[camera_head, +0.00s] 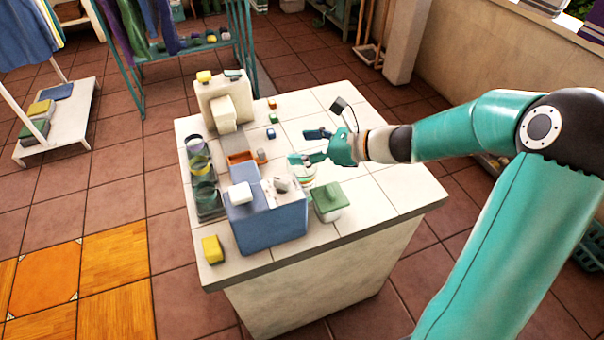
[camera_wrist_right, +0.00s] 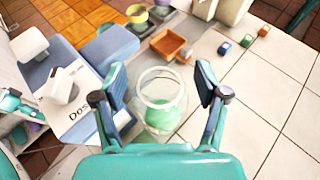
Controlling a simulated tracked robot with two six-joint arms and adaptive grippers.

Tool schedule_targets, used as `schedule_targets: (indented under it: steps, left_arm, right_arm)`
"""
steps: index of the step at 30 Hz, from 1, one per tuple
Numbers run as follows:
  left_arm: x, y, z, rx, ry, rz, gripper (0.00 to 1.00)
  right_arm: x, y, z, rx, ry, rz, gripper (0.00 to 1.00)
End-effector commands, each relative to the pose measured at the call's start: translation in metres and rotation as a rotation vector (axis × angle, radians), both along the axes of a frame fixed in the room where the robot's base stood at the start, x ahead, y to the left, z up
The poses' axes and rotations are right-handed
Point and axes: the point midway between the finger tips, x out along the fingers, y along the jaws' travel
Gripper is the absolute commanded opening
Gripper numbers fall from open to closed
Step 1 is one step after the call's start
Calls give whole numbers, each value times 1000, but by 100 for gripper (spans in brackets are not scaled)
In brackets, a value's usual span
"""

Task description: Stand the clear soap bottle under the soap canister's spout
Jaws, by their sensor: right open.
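The clear soap bottle (camera_wrist_right: 162,98) is a round, see-through vessel with a wide rim and green contents. It stands on the tiled counter and shows only partly in the head view (camera_head: 305,172), behind the blue box and my gripper. My right gripper (camera_head: 308,147) is open. In the wrist view its fingers (camera_wrist_right: 161,78) are on either side of the bottle, with gaps showing; I cannot tell their exact depth. A cream canister (camera_head: 213,92) with a blocky front part stands at the counter's back; I cannot make out a spout. My left gripper is not in view.
A blue box (camera_head: 277,224) with a white-topped part stands close to the bottle. A green-lidded container (camera_head: 328,203), an orange-brown tray (camera_head: 236,157), a yellow sponge (camera_head: 212,249) and coloured cylinders (camera_head: 203,168) are nearby. The right-hand tiles (camera_head: 390,187) are clear.

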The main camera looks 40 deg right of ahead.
Motion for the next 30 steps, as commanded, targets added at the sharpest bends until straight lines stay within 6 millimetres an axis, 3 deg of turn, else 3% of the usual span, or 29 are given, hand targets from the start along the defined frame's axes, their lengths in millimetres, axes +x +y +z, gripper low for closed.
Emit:
schedule_targets:
  steps: [9, 22, 30]
  left_arm:
    - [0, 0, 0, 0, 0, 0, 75]
    - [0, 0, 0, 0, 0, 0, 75]
    - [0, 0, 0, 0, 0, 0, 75]
  right_arm:
    - [5, 3, -3, -2, 0, -1, 73]
    - [5, 3, -3, -2, 0, -1, 2]
    - [5, 3, -2, -1, -1, -1, 0]
